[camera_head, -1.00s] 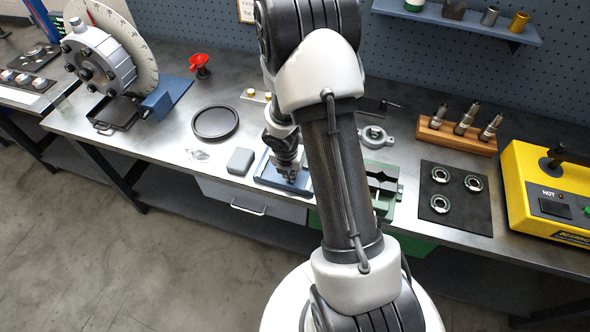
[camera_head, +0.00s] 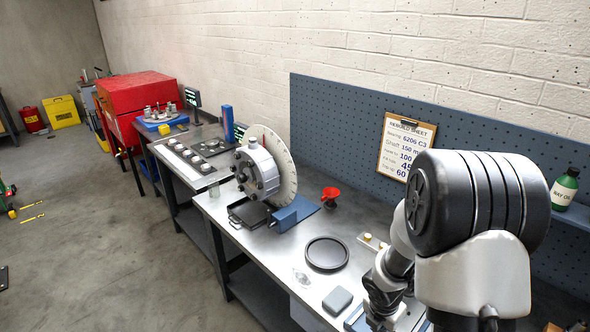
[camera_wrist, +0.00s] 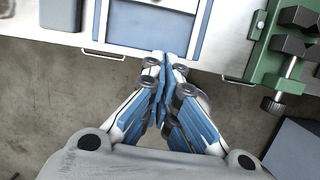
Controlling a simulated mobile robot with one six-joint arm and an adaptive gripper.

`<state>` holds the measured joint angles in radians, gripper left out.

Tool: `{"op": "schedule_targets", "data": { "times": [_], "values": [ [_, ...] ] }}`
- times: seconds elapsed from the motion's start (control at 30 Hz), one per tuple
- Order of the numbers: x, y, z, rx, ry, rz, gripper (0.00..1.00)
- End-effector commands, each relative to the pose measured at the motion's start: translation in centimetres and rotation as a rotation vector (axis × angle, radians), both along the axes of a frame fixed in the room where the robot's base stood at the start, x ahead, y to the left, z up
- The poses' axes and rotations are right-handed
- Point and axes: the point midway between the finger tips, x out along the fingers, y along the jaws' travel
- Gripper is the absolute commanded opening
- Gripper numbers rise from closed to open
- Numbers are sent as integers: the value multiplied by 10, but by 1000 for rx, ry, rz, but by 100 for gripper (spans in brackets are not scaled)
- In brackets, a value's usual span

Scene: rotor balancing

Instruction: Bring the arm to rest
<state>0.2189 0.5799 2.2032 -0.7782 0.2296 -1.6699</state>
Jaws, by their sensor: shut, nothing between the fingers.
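My arm stands at the right of the head view, its large dark joint and white link in front of the bench. My gripper (camera_wrist: 163,62) shows close up in the wrist view, its blue and white fingers together with nothing between them. The fingertips overlap the front edge of a blue-bordered tray (camera_wrist: 148,38) in that picture; the gap below them cannot be judged. In the head view the wrist hangs over the bench by the tray (camera_head: 356,318), and the fingertips are hidden or cut off at the bottom edge.
A green vise (camera_wrist: 284,50) is right of the gripper. Open floor (camera_head: 100,240) lies left.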

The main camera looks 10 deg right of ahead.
Motion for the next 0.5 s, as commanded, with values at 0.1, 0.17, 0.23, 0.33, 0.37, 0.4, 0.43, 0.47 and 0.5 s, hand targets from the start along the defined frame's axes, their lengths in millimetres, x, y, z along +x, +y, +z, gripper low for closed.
{"op": "schedule_targets", "data": {
  "times": [0.1, 0.17, 0.23, 0.33, 0.37, 0.4, 0.43, 0.47, 0.5],
  "values": [
    [2, 1, 26, 0, -58, -137, 0],
    [0, 3, 47, 6, -105, -260, 0],
    [-7, 8, 74, 28, -168, -434, 0],
    [-24, 18, 110, 81, -258, -698, 0],
    [-30, 22, 120, 100, -283, -775, 0],
    [-39, 27, 132, 131, -315, -878, 0],
    [-46, 31, 140, 155, -336, -955, 0],
    [-54, 36, 148, 182, -357, -1031, 0],
    [-65, 43, 157, 220, -381, -1131, 0]
  ]
}}
